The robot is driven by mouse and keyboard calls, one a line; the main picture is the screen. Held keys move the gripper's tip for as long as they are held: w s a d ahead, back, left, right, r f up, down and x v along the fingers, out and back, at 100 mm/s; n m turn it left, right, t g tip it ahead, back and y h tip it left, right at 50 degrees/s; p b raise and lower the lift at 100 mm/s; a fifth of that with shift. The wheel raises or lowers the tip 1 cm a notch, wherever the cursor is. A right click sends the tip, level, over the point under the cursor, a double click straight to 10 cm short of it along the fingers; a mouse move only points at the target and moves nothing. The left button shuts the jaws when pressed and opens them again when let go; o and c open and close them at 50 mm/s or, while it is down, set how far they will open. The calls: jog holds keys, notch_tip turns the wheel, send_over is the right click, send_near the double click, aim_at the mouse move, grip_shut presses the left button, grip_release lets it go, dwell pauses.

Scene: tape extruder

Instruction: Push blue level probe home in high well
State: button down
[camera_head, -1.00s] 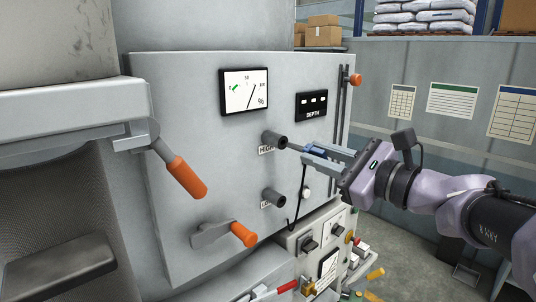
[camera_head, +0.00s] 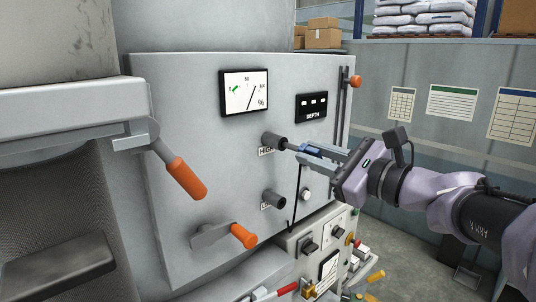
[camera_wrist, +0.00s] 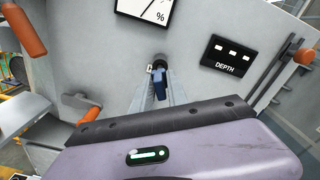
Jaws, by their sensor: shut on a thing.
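The blue level probe (camera_head: 312,151) is held in my gripper (camera_head: 308,152), which is shut on its blue body. The probe's thin rod points left to the upper well, a dark stub (camera_head: 274,141) with a "HIGH" label, and its tip appears at or inside the well mouth. How deep the rod sits I cannot tell. In the wrist view the blue probe (camera_wrist: 160,88) lies between my fingers, in line with the dark well (camera_wrist: 159,62). The lower well (camera_head: 273,198), with its partly readable label, is empty. A black cable hangs below the probe.
A percent gauge (camera_head: 244,92) and a black DEPTH display (camera_head: 311,106) are above the wells. Orange-handled levers (camera_head: 186,178) (camera_head: 243,235) are to the left and below. A control box (camera_head: 322,250) is below right. Open floor lies at the right.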

aim_at(296, 148)
jog(key=shift+x, duration=2.45)
jog(key=c, duration=1.2)
grip_release()
jog(key=b+v, duration=0.4)
jog(key=v, duration=1.3)
jog(key=shift+s, duration=0.25)
jog(key=shift+d, duration=0.1)
